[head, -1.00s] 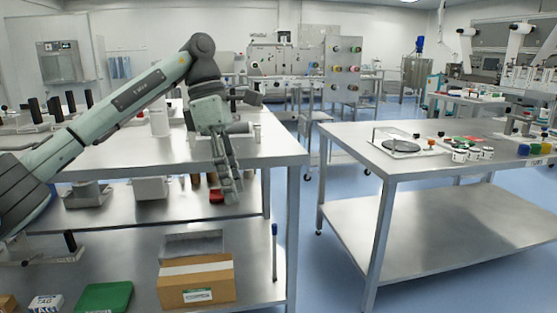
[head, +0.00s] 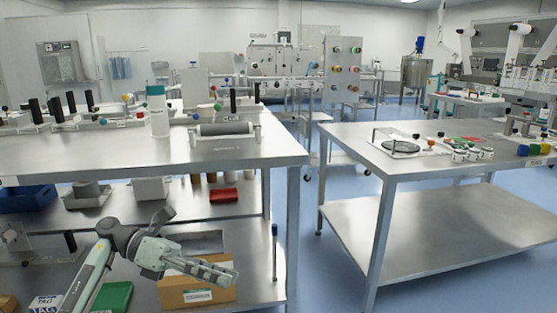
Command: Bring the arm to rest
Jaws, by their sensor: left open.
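My left arm (head: 92,275) comes in from the lower left, folded low in front of the left workbench. My left gripper (head: 222,273) points to the right, its fingers apart and nothing between them. In the picture it overlaps the cardboard box (head: 198,296) on the bench's bottom shelf; I cannot tell how far apart they are. My right gripper does not show.
The left bench (head: 230,158) holds a roller (head: 222,130) on a stand, a white bottle with a teal cap (head: 157,112) and several black-handled tools. A steel table (head: 350,142) stands to the right, with blue floor (head: 308,270) between. A red tray (head: 223,195) sits on the middle shelf.

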